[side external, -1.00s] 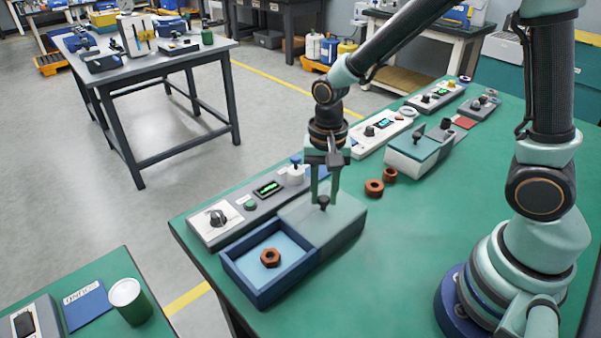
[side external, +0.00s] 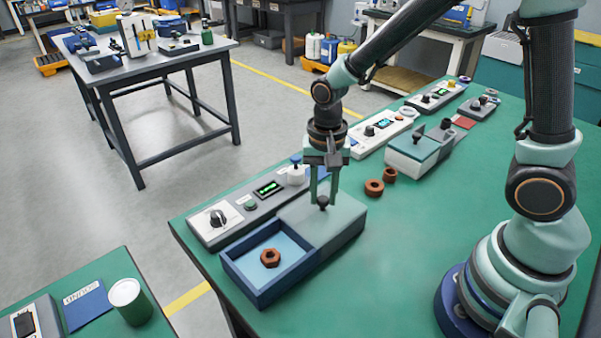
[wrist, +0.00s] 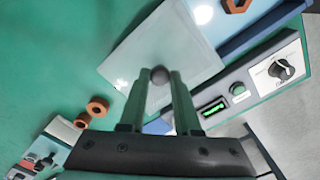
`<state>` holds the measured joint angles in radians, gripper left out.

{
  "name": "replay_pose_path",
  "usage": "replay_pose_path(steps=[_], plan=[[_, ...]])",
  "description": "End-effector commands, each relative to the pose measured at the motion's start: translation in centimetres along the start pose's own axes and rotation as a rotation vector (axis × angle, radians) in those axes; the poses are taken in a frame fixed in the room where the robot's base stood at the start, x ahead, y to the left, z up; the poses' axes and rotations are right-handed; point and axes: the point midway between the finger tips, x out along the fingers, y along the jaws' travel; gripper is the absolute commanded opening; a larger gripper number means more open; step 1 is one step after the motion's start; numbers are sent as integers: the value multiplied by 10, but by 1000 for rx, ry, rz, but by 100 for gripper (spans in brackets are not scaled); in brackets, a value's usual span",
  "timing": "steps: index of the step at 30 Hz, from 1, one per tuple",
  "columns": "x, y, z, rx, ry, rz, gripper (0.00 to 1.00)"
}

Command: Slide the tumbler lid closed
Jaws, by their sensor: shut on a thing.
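The tumbler is a blue open-topped box (side external: 262,297) at the front of the green bench. A pale grey-green lid (side external: 345,213) covers its right part and leaves the left part open. The lid also shows in the wrist view (wrist: 140,50). A dark round knob (side external: 323,205) stands on the lid. My gripper (side external: 323,198) reaches down from above and is shut on the knob. In the wrist view the knob (wrist: 160,75) sits between the two fingertips. An orange-brown hex nut (side external: 270,257) lies inside the open part.
A grey control panel (side external: 242,222) with a dial and green display runs along the box's far side. Two brown rings (side external: 375,187) lie behind the lid. A second lidded box (side external: 410,155) and other devices stand farther back. The bench right of the lid is clear.

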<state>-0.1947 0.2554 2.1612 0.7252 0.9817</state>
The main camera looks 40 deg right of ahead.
Motion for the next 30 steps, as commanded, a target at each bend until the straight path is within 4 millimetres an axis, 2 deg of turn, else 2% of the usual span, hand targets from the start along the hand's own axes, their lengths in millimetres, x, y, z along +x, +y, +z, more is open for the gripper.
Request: replay_pose_path(steps=[5, 15, 21, 29, 30], plan=[[-1, -24, 24, -11, -1, 1, 0], [-1, -87, 86, -9, 1, -2, 0], [-1, -101, 101, -4, 1, -3, 0], [-1, -103, 102, -6, 2, -8, 0], [-1, -104, 102, -7, 2, -9, 36]])
